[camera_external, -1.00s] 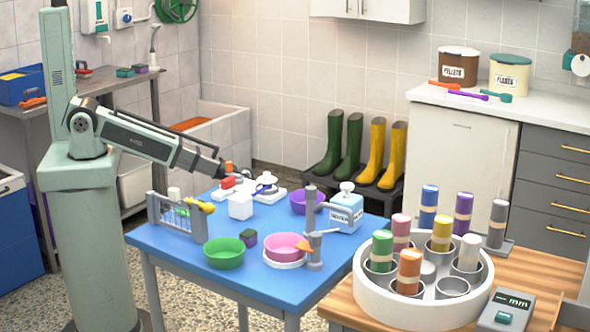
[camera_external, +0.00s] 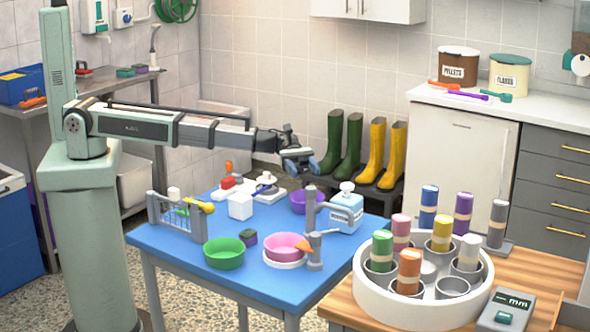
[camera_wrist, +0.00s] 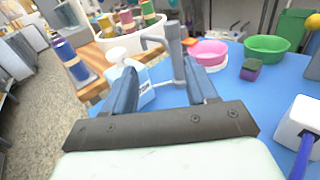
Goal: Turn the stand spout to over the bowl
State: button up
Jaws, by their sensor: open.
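The grey stand (camera_external: 311,212) stands upright at the front right of the blue table. Its spout (camera_external: 338,209) points right, towards the blue pump bottle and away from the pink bowl. The pink bowl (camera_external: 287,241) sits on a white base, left of the stand. An orange piece (camera_external: 303,243) shows beside the post's lower part. My gripper (camera_external: 300,167) is open and empty in the air above the table, higher than the stand. In the wrist view, the stand (camera_wrist: 177,62) shows beyond and between my fingertips (camera_wrist: 163,85), with the spout (camera_wrist: 153,42) pointing left.
The blue pump bottle (camera_external: 346,212) stands close right of the stand. A purple bowl (camera_external: 299,203) is behind it, and a green bowl (camera_external: 224,256) is at front left. A white block (camera_external: 240,206) and a small rack (camera_external: 178,218) are further left. A white carousel (camera_external: 420,312) holds several tubes.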

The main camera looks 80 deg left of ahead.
aim_at(311, 192)
jog(key=shift+s+d+r+g, duration=0.1)
jog(key=shift+s+d+g, duration=0.4)
jog(key=shift+s+d, duration=0.45)
jog(key=d, duration=1.4)
jog(key=shift+w, duration=0.1)
grip_shut()
